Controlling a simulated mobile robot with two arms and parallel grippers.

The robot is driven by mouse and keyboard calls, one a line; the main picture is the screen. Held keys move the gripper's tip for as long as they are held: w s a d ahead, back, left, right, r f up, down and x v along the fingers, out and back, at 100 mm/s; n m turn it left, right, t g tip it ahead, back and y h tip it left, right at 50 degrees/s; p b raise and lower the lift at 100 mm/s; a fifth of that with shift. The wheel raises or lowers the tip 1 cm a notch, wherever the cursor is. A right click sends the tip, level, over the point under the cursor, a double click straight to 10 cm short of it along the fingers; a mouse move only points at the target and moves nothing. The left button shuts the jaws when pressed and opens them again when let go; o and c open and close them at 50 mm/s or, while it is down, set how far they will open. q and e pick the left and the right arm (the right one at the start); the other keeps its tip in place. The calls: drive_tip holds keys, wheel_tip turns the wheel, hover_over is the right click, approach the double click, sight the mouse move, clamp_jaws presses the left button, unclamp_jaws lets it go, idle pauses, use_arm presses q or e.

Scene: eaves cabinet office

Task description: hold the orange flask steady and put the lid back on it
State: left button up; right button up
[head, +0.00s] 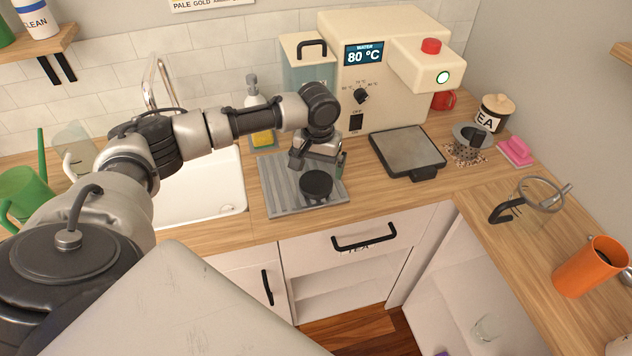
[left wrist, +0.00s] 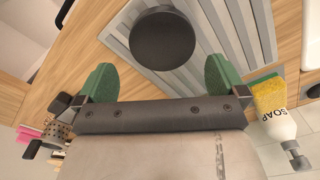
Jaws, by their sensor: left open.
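The orange flask (head: 590,268) stands on the right-hand counter in the head view. Its top is open and dark inside. A round black lid (head: 316,184) lies on the grey ribbed drying rack (head: 272,190) beside the sink. It also shows in the left wrist view (left wrist: 163,38), at the top middle. My left gripper (head: 317,163) is over the rack, just behind the lid. In the left wrist view my left gripper (left wrist: 160,80) has its green fingers spread wide with nothing between them; the lid is ahead of them. My right gripper is not in view.
A soap bottle (left wrist: 274,115) and sponge (head: 263,139) stand behind the rack. The water dispenser (head: 390,70) and a dark tray (head: 408,153) are to the right. A clear, dark-handled vessel (head: 540,195) stands left of the flask. The sink (head: 205,185) is at left.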

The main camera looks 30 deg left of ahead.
sight(316, 180)
use_arm(q)
drive_tip(key=shift+f, duration=0.1)
drive_tip(key=f+p, duration=0.1)
drive_tip(key=f, duration=0.4)
drive_tip(key=shift+a, duration=0.2)
drive_tip(key=c, duration=0.7)
